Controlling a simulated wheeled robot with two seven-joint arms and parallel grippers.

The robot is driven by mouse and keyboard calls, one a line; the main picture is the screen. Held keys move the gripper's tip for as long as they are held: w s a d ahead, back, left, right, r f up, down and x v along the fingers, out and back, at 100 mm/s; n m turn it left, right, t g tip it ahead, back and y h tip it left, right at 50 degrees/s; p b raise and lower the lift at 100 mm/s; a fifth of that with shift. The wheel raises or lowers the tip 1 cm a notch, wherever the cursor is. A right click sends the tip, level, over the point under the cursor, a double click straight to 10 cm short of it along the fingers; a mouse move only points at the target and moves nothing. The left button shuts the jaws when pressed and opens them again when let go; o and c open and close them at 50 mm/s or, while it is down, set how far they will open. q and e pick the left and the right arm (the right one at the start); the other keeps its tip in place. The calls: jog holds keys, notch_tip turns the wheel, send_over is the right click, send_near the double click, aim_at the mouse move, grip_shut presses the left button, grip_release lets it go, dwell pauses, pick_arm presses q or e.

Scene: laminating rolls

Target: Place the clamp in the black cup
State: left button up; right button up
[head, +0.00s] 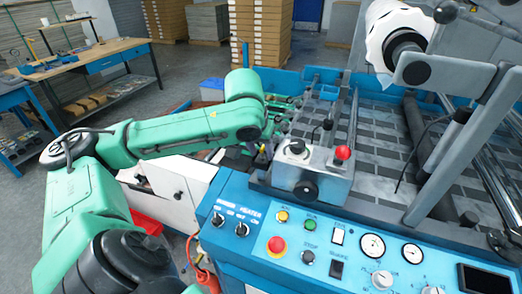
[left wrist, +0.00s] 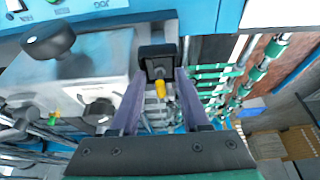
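My left gripper (head: 262,150) is low beside the machine's left edge, just left of the grey metal block, and points down. In the left wrist view its two purple fingers (left wrist: 161,74) stand apart. A black square-rimmed object (left wrist: 158,52) with a recess sits at the fingertips, and a small yellow piece (left wrist: 160,90) shows between the fingers, touching neither. I cannot tell which of these is the clamp or the black cup, or whether the fingers press on the black object. My right gripper is not in view.
The grey metal block (head: 315,172) with a red knob (head: 343,153) stands close to the right of the gripper. The blue control panel (head: 330,250) is in front. Green-fitted rods (left wrist: 215,85) lie below the gripper. A wooden workbench (head: 95,60) stands back left.

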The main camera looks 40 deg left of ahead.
pick_arm(q)
jog(key=shift+r, duration=0.55)
jog(key=p+v, duration=0.2)
jog(key=v, duration=0.9)
jog(key=shift+s, duration=0.25)
jog(key=shift+d, duration=0.1)
